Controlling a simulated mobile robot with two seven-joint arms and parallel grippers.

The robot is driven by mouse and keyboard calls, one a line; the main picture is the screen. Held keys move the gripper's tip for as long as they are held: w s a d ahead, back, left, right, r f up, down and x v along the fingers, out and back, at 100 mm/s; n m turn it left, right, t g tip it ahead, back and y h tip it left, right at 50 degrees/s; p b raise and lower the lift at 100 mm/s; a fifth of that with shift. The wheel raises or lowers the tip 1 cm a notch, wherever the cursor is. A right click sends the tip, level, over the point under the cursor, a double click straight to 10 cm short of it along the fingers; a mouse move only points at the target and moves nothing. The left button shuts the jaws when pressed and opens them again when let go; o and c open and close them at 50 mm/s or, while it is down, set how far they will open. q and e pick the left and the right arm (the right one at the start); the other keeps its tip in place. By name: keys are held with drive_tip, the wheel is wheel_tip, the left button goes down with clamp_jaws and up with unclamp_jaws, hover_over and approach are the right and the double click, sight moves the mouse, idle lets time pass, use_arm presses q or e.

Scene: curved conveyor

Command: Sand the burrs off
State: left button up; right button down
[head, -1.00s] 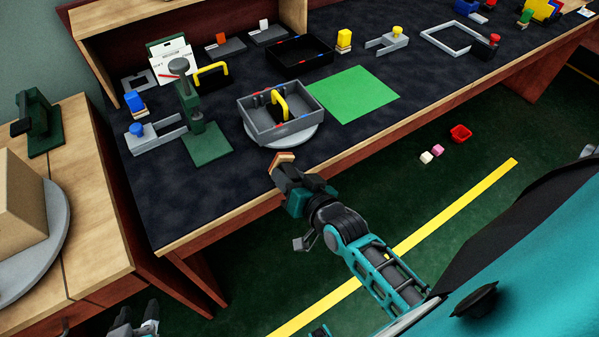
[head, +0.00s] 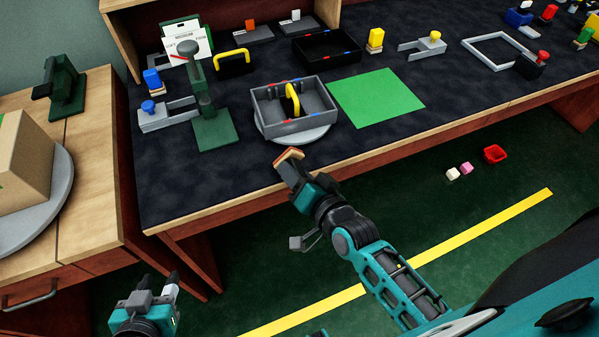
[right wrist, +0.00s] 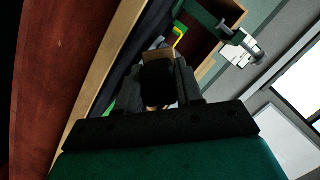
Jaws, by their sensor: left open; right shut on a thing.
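A grey open tray (head: 265,121) with a yellow handle (head: 292,100) inside sits on a round pale turntable (head: 310,135) near the bench's front edge. Small red and blue marks show along its rim; I cannot make out burrs. My right gripper (head: 287,165) is shut on a small tan block with a reddish side (head: 291,153), in front of the turntable and apart from the tray. The block also shows between the fingers in the right wrist view (right wrist: 158,56). My left gripper (head: 160,288) is open and empty, low at the left, off the bench.
A green press (head: 213,134) stands left of the tray, and a green mat (head: 376,97) lies to its right. A black tray (head: 327,48) and cards (head: 187,46) are behind. A cardboard box (head: 22,165) is on the left table. Small blocks and a red bin (head: 495,154) lie on the floor.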

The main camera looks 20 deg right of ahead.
sight(287, 156)
drive_tip(key=shift+w+b, duration=1.15)
drive_tip(key=shift+w, duration=1.75)
drive_tip(key=shift+d, duration=0.1)
drive_tip(key=shift+w, duration=0.65)
drive_tip(key=shift+d, duration=0.1)
